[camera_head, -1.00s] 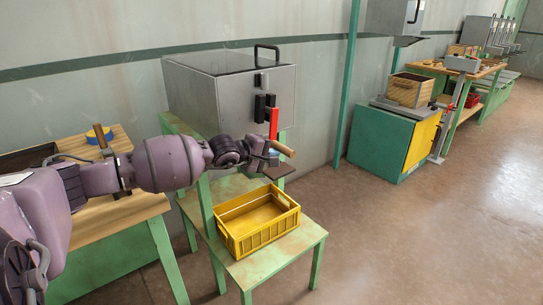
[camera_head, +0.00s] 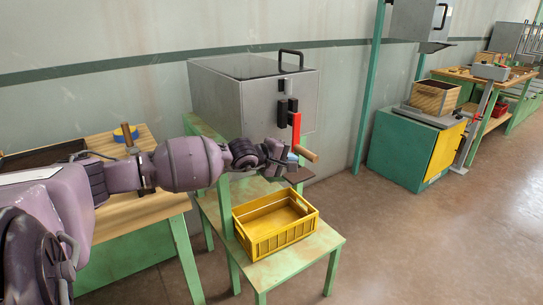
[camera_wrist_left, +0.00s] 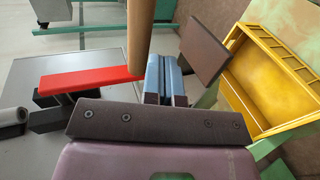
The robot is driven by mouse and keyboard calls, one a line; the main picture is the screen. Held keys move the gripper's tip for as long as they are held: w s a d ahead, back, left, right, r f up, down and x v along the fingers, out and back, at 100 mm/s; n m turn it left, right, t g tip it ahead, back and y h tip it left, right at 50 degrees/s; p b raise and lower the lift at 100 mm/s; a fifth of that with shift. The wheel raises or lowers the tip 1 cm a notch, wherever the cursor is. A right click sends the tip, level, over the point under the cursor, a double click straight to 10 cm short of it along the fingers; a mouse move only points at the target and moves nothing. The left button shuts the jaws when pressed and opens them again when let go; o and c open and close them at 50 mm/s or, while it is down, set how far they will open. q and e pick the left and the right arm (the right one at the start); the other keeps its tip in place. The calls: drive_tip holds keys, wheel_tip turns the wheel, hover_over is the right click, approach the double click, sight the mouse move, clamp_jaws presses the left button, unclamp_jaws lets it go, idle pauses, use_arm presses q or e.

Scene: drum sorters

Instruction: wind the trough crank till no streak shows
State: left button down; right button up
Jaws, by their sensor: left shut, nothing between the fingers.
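A crank with a red arm (camera_head: 296,132) and a wooden handle (camera_head: 306,153) is on the front of a grey metal box (camera_head: 215,100). In the left wrist view the handle (camera_wrist_left: 140,35) stands close beside my blue fingertips, with the red arm (camera_wrist_left: 90,78) to its left. My left gripper (camera_head: 292,158) is at the handle; its fingers (camera_wrist_left: 166,80) are together with nothing between them. Whether they touch the handle I cannot tell. A dark brown plate (camera_wrist_left: 203,50) juts out just right of the fingers. No streak can be made out. My right gripper is out of view.
A yellow crate (camera_head: 250,246) sits on the green-framed stand (camera_head: 315,246) below the crank. A green cabinet (camera_head: 400,150) stands at right, with clear floor in front.

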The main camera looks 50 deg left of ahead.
use_arm(q)
drive_tip(key=p+v, duration=0.3)
drive_tip(key=v, duration=0.6)
drive_tip(key=shift+s+r, duration=0.15)
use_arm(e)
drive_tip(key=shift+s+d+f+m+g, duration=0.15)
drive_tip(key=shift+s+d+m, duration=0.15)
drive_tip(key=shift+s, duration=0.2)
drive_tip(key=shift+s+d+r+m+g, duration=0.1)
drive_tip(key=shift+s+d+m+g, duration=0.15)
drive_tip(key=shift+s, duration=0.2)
